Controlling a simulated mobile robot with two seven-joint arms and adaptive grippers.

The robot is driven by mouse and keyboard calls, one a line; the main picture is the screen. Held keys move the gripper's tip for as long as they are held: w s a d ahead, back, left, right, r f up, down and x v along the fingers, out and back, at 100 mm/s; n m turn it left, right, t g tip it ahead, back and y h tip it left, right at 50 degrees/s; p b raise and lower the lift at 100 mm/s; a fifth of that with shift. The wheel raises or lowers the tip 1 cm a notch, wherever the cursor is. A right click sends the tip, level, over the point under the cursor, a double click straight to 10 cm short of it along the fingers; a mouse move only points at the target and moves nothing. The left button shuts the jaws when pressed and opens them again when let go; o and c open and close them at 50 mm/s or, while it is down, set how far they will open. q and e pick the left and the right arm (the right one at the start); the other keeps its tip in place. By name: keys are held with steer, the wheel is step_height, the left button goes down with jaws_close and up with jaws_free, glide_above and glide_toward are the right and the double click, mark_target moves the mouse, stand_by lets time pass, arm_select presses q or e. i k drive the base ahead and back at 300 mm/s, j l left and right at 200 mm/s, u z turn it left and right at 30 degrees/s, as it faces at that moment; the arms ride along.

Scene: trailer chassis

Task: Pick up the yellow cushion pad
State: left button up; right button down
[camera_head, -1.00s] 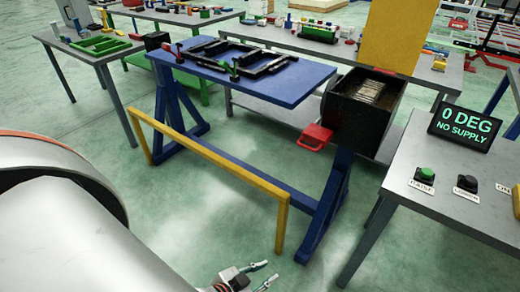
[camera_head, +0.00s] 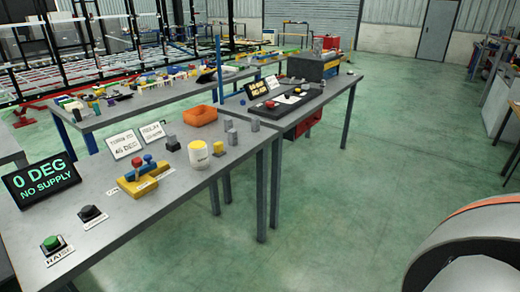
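I cannot clearly make out the yellow cushion pad. Yellow things on the near grey table (camera_head: 115,215) are a round white-and-yellow item (camera_head: 199,154), a small yellow piece (camera_head: 218,148) and a flat yellow block (camera_head: 137,185) with red and blue knobs on it. I cannot tell whether any of these is the pad. Neither gripper is in view. Only a rounded white part of my own body shows at the lower right.
A display (camera_head: 41,180) reads "0 DEG NO SUPPLY", near a green button (camera_head: 51,243) and a black button (camera_head: 90,213). An orange bin (camera_head: 200,115) stands behind them. A second table with a grey box (camera_head: 315,66) adjoins. The green floor (camera_head: 370,180) right of the tables is clear.

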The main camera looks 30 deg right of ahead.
mark_target(219, 147)
steer(key=z, duration=0.75)
steer(key=u, duration=1.35)
steer(key=z, duration=1.35)
steer(key=i+l+u, duration=0.1)
steer(key=i+l, duration=0.15)
steer(key=i+l+u, duration=0.15)
steer(key=i+l, duration=0.15)
steer(key=l, duration=0.15)
steer(key=i+l+u, duration=0.1)
steer(key=i+l, duration=0.15)
steer(key=l, duration=0.15)
steer(key=i+l+u, duration=0.1)
steer(key=l, duration=0.3)
steer(key=i+l+u, duration=0.15)
steer(key=i+l, duration=0.15)
steer(key=l, duration=0.1)
